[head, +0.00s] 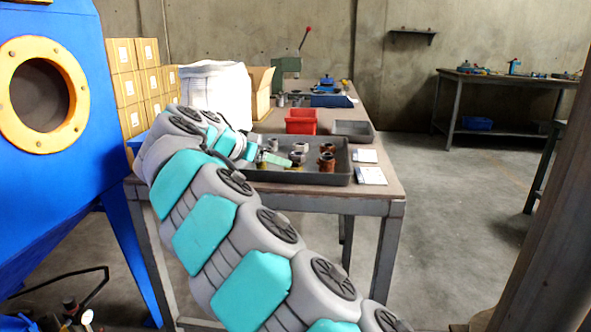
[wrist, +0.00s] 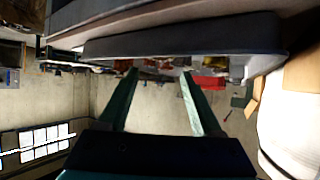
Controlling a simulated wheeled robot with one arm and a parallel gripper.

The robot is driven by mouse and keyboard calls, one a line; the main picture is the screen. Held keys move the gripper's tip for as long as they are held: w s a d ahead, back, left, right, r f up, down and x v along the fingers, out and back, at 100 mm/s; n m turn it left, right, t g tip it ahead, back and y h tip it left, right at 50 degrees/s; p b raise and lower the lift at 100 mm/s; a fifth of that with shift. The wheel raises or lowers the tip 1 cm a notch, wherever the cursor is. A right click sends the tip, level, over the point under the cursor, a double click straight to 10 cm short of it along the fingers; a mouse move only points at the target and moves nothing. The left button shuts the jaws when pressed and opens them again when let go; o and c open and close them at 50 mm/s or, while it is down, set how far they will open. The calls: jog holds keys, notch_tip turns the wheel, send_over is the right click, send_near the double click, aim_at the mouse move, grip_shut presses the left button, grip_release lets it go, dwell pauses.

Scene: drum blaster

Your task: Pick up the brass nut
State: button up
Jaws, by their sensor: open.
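A dark grey tray (head: 343,180) on the workbench holds several small metal fittings. Two are brown (head: 327,162) and others are grey (head: 298,153). I cannot tell a brass nut apart for sure; some pieces are hidden behind my gripper. My gripper (head: 284,161) is at the tray's left part, low over the fittings. In the wrist view the picture is upside down; the two green fingers (wrist: 159,74) are spread apart with nothing clear between them. The tray's side (wrist: 190,35) fills the top there, with small blurred fittings along its edge near the fingertips.
A red bin (head: 300,121) and a grey shallow tray (head: 354,131) stand behind the fittings tray. White cards (head: 370,176) lie at its right. A white sack (head: 215,88) and open carton (head: 262,90) stand at the left. A blue blasting cabinet (head: 90,150) is far left.

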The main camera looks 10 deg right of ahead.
jog(key=p+x, duration=0.1)
jog(key=x, duration=0.6)
jog(key=shift+w+d+f, duration=0.1)
jog(key=shift+d+f, duration=0.05)
jog(key=shift+c, duration=0.3)
grip_shut()
